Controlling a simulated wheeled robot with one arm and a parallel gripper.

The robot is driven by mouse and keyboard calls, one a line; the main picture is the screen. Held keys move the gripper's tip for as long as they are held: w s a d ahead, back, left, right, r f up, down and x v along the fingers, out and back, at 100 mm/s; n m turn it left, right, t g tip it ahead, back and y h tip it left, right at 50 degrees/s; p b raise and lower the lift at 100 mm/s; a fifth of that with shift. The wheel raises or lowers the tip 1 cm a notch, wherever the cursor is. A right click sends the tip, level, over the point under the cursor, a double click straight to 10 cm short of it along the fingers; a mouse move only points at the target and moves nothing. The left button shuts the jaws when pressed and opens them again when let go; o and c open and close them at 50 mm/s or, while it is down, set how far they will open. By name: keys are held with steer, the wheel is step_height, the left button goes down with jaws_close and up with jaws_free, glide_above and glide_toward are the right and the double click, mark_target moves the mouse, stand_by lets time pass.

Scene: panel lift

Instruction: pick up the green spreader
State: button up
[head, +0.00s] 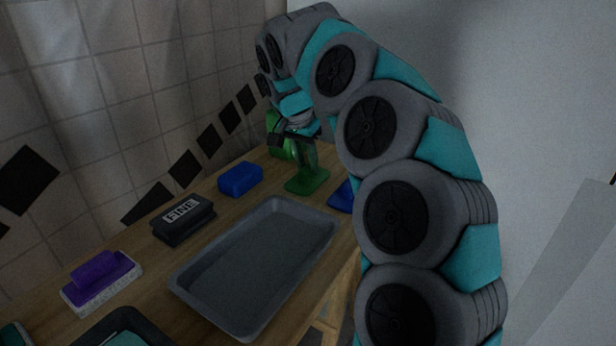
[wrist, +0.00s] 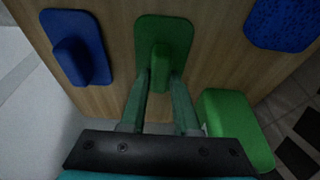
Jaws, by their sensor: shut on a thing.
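The green spreader (head: 307,183) has a flat, rounded base and an upright handle. It stands on the wooden table beyond the grey tray, and its base appears to rest on the wood. It also shows in the wrist view (wrist: 177,30). My gripper (head: 304,160) comes down over it from above. In the wrist view my gripper (wrist: 161,76) has its two fingers on either side of the handle, shut on it. The handle is partly hidden between the fingers.
A green block (wrist: 238,128) stands close beside my gripper. A blue spreader (wrist: 88,35) lies on the other side, and a blue sponge (head: 240,179) is near the tiled wall. The empty grey tray (head: 187,288), a black block marked FINE (head: 183,220) and a purple-handled brush (head: 102,283) are nearer.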

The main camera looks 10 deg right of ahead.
mark_target(307, 168)
jaws_close()
steer(key=shift+r, duration=0.1)
steer(key=shift+r, duration=1.65)
steer(key=s+d+r+b, duration=0.1)
steer(key=s+d+b, duration=0.1)
steer(key=s, duration=1.3)
steer(key=shift+s+d+r+b, duration=0.15)
steer(key=shift+s+r+b, duration=0.1)
steer(key=shift+s+b, duration=0.15)
steer(key=shift+o, duration=0.7)
jaws_free()
jaws_close()
